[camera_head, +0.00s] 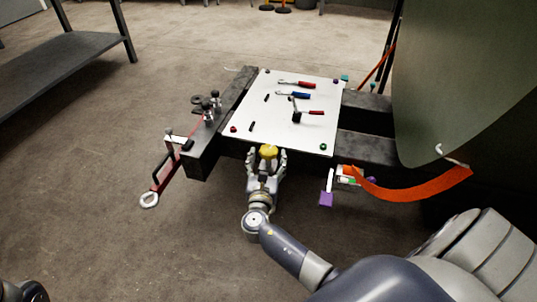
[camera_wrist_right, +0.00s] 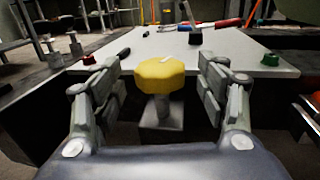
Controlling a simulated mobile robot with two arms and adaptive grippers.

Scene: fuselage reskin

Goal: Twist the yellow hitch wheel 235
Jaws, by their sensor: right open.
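The yellow hitch wheel (camera_head: 268,151) sits at the front edge of the white board, on a short grey stem. In the right wrist view the wheel (camera_wrist_right: 160,75) is upright in the middle, with a small pale mark on its top. My right gripper (camera_head: 267,160) is open, with one finger on each side of the wheel. In the wrist view the gripper (camera_wrist_right: 158,92) shows a gap between each finger and the wheel. My left gripper is not in view; a dark part of my body shows at the lower left corner.
The white board (camera_head: 310,130) holds red and blue handled tools (camera_head: 296,83) and several coloured knobs. A red bar with a ring (camera_head: 158,180) hangs at the left. An orange strap (camera_head: 420,188) hangs from the large curved panel (camera_head: 450,70) at the right.

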